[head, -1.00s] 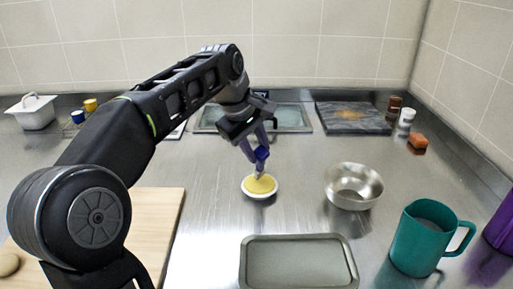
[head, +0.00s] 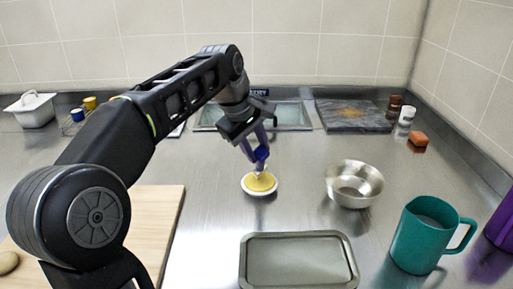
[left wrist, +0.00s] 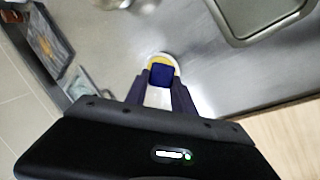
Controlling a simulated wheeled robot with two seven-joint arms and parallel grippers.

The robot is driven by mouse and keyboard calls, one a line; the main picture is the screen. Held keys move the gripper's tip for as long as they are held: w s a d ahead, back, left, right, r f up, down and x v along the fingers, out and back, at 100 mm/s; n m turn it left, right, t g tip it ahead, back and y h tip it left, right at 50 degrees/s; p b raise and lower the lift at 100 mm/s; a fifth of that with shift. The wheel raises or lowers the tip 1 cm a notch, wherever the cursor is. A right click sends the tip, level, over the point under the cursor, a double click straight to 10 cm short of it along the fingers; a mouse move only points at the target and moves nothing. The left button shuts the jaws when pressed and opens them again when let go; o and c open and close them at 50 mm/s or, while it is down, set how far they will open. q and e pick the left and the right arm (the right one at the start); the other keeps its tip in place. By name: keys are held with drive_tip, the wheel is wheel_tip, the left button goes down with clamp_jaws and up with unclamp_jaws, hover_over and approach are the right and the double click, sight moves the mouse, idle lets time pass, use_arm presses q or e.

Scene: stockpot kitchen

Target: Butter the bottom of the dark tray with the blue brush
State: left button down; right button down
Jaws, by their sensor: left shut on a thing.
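My left gripper (head: 258,150) is shut on the blue brush (head: 261,154), which points down. The brush's lower end is at the yellow butter (head: 262,183) in a small white dish (head: 247,191). In the left wrist view the blue brush (left wrist: 161,75) sits between the fingers, with the yellow butter behind it. A grey-green rectangular tray (head: 298,262) lies at the front centre, nearer than the dish; its inside looks empty. It also shows at the top of the left wrist view (left wrist: 262,22). My right gripper is not in view.
A metal bowl (head: 354,184) and a teal jug (head: 423,236) stand to the right. A wooden board (head: 160,215) lies at left under my arm. At the back are a dark stone board (head: 352,116) and another tray (head: 292,116). Bare counter lies between dish and tray.

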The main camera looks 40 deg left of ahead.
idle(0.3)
use_arm(q)
wheel_tip(320, 180, up, 7)
drive_tip(key=p, duration=0.6)
drive_tip(key=shift+p, duration=0.4)
idle(0.5)
